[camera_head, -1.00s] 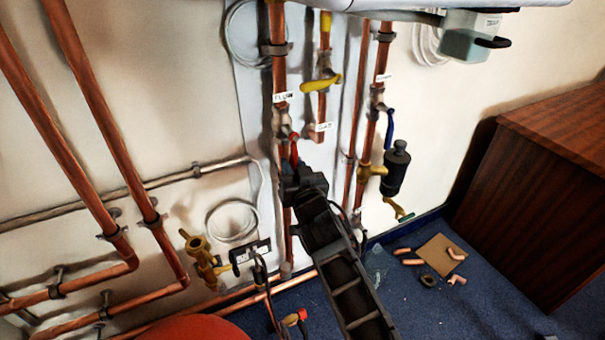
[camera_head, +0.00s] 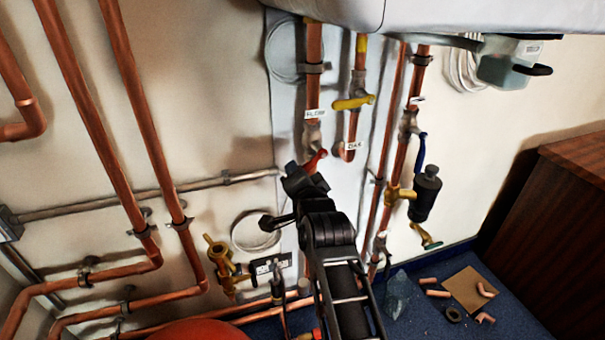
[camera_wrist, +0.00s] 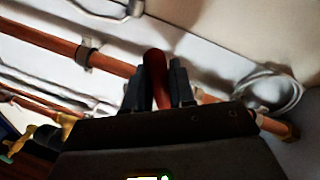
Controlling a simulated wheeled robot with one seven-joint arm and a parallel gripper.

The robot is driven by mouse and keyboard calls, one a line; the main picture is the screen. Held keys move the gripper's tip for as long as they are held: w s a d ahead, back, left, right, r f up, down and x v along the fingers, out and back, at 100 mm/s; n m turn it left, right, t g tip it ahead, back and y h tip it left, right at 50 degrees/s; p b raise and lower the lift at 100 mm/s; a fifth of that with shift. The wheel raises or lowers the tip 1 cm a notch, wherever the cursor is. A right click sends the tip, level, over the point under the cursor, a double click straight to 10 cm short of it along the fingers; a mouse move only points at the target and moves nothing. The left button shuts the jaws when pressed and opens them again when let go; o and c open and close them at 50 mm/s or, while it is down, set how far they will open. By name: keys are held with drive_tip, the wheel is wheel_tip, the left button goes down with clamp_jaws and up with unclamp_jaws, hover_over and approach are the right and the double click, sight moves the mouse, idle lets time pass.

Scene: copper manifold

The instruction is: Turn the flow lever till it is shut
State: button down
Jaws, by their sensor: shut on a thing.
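The flow lever (camera_head: 316,160) is red and sits on a copper pipe under the white "FLOW" label (camera_head: 314,114). It slants across the pipe line in the head view. My gripper (camera_head: 303,172) is at its lower end and covers part of it. In the wrist view, the red lever (camera_wrist: 155,72) stands between the two dark fingers of my gripper (camera_wrist: 158,85), which are shut on it. The valve body behind the lever is partly hidden.
A yellow lever (camera_head: 353,103) on the adjacent pipe and a blue lever (camera_head: 421,150) stand to the right. A black cylinder (camera_head: 425,194) hangs beside the blue one. A white casing (camera_head: 440,15) overhangs above. Pipe offcuts lie on the blue floor.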

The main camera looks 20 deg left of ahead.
drive_tip(key=r+m+p, duration=0.2)
drive_tip(key=m+p, duration=0.1)
drive_tip(key=shift+s+a+r+m+g+y, duration=0.25)
drive_tip(key=shift+a+r+m+g+y, duration=0.05)
drive_tip(key=shift+r+g+y, duration=0.1)
drive_tip(key=shift+r+m+p, duration=0.55)
drive_tip(key=shift+m+p, duration=0.3)
drive_tip(key=shift+m, duration=0.15)
drive_tip(key=shift+r, duration=0.15)
drive_tip(key=c, duration=1.1)
unclamp_jaws()
drive_tip(key=shift+s+d, duration=0.1)
drive_tip(key=shift+s, duration=0.15)
drive_tip(key=p+v, duration=0.1)
drive_tip(key=v, duration=0.6)
drive_tip(key=shift+d, duration=0.15)
